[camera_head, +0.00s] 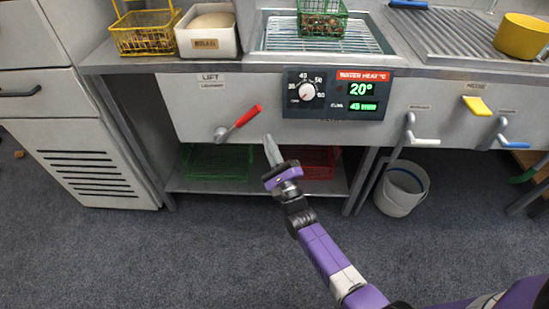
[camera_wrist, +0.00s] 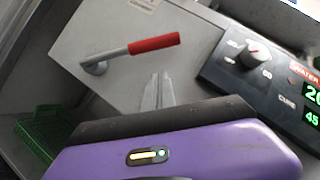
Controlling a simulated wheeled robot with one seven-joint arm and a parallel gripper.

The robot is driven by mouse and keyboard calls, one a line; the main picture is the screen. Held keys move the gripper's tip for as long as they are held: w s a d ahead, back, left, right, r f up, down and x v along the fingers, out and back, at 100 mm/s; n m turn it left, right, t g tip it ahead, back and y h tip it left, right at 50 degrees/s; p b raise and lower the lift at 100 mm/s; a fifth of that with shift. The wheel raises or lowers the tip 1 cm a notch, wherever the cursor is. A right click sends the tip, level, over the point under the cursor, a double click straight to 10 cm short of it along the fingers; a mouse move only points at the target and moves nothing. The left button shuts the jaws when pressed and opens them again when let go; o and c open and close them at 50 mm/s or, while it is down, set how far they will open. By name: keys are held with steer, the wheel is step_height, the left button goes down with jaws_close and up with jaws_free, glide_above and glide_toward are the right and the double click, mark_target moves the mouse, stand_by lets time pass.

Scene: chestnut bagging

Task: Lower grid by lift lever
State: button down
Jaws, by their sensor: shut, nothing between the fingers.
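The lift lever (camera_head: 238,123) is a grey arm with a red grip on the front panel, under the LIFT label (camera_head: 210,78). It slants up to the right from its pivot. In the wrist view the lever (camera_wrist: 140,49) lies above the fingertips. My gripper (camera_head: 271,146) is shut and empty, a little below and right of the red grip, apart from it. It also shows in the wrist view (camera_wrist: 158,88). The grid (camera_head: 285,37) lies in the basin behind the panel, with a green wire basket (camera_head: 322,20) of chestnuts on it.
The water heat panel (camera_head: 335,94) with its dial is right of the lever; its displays read 20° and 45. A green crate (camera_head: 217,163) and a red crate (camera_head: 318,162) stand on the lower shelf. A bucket (camera_head: 402,188) is at right.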

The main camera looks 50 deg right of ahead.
mark_target(238, 123)
steer(key=shift+w+a+r, duration=0.1)
steer(key=shift+w+r, duration=0.8)
steer(key=shift+w, duration=0.2)
steer(key=shift+w+a+r, duration=0.1)
steer(key=shift+w+r, duration=0.8)
steer(key=shift+w, duration=0.15)
steer(key=shift+p, duration=0.3)
